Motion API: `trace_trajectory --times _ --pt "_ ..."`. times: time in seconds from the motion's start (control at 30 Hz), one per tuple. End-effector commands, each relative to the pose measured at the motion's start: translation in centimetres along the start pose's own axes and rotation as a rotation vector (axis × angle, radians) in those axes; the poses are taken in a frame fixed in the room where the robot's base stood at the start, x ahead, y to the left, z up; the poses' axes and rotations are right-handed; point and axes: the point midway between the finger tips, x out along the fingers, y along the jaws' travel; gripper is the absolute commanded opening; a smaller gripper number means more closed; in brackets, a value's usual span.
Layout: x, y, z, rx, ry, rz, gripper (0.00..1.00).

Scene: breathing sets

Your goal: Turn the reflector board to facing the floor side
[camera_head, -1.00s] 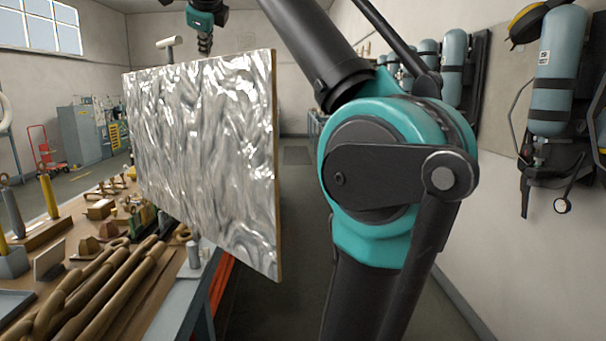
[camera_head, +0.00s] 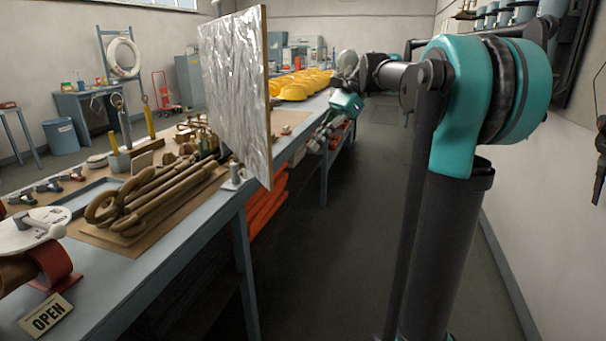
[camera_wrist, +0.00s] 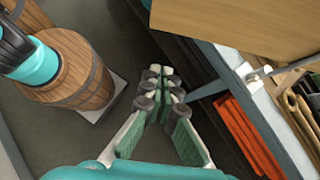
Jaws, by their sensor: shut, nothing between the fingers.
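The reflector board (camera_head: 235,85) stands upright at the bench's aisle-side edge in the head view. Its crinkled silver face points toward the left and the camera, seen at a slant; a thin tan edge shows on its right. Its plain tan back shows at the upper right of the wrist view (camera_wrist: 240,22). My gripper (camera_head: 318,135) is right of the board in the head view, over the aisle side of the bench, apart from the board. In the wrist view my gripper (camera_wrist: 163,88) has its fingers together with nothing between them. The board's mounting is largely hidden.
Orange items (camera_head: 265,210) lie beneath. A wooden barrel (camera_wrist: 75,70) shows in the wrist view. The aisle floor (camera_head: 340,250) is clear.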

Motion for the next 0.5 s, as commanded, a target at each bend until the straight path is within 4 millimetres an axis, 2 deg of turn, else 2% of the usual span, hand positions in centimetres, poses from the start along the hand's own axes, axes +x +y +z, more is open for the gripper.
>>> trace_trajectory --times 0.17,0.5 --pt "1.7 0.1 0.1 -0.009 -0.006 0.004 0.00" --pt "8.2 0.1 0.1 -0.008 -0.004 0.003 0.00"
